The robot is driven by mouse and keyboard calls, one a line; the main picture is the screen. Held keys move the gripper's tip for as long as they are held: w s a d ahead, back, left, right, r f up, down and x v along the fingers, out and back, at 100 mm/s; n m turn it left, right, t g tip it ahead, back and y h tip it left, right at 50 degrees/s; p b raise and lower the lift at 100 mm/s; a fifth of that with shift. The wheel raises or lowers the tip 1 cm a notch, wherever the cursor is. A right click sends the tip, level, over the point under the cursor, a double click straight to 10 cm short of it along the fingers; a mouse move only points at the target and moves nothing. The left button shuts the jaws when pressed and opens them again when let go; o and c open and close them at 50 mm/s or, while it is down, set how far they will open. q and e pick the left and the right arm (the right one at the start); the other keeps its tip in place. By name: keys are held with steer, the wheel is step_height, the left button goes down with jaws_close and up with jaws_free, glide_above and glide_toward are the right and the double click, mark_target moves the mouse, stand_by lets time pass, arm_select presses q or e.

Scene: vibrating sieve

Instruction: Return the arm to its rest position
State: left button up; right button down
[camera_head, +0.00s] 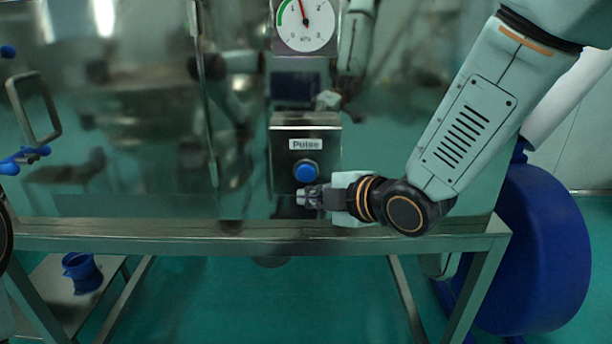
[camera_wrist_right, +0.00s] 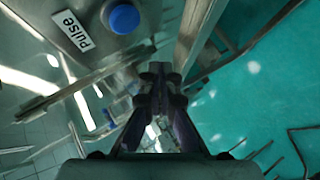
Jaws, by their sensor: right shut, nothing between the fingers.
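My right arm comes in from the right in the head view. Its gripper (camera_head: 310,197) is in front of the metal box, just below the blue button (camera_head: 306,172). In the right wrist view the gripper (camera_wrist_right: 160,78) has its fingertips together with nothing between them. There the blue button (camera_wrist_right: 124,18) is above and left of the fingertips, apart from them. The button sits on a metal box (camera_head: 284,150) with a "Pulse" label (camera_head: 306,144). My left gripper does not show; only a dark sliver shows at the left edge of the head view.
A round gauge (camera_head: 304,38) is above the box. A steel frame rail (camera_head: 200,243) runs below the machine. A large blue drum (camera_head: 545,250) stands at right. A metal handle (camera_head: 32,108) and a small blue container (camera_head: 82,270) are at left. Green floor is open beneath.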

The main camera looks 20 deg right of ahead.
stand_by(0.4)
steer(key=s+d+f+m+g+h+b, duration=0.1)
steer(key=s+d+f+m+g+b, duration=0.1)
steer(key=s+f+m, duration=0.6)
steer(key=s+d+f+m+g+h+b, duration=0.15)
steer(key=f+m, duration=0.25)
steer(key=f, duration=0.7)
steer(key=s+d+f+m+g+h+b, duration=0.25)
steer(key=s+f+m, duration=0.2)
steer(key=f, duration=0.55)
steer(key=s+f+m+g+b, duration=0.3)
steer(key=s+f+g+b, duration=0.2)
steer(key=s+f, duration=1.3)
steer(key=s+b, duration=0.2)
steer(key=s, duration=0.2)
steer(key=shift+d+f+g+b, duration=0.15)
steer(key=shift+f+g+b, duration=0.15)
steer(key=shift+f+g, duration=0.1)
steer(key=shift+s, duration=0.1)
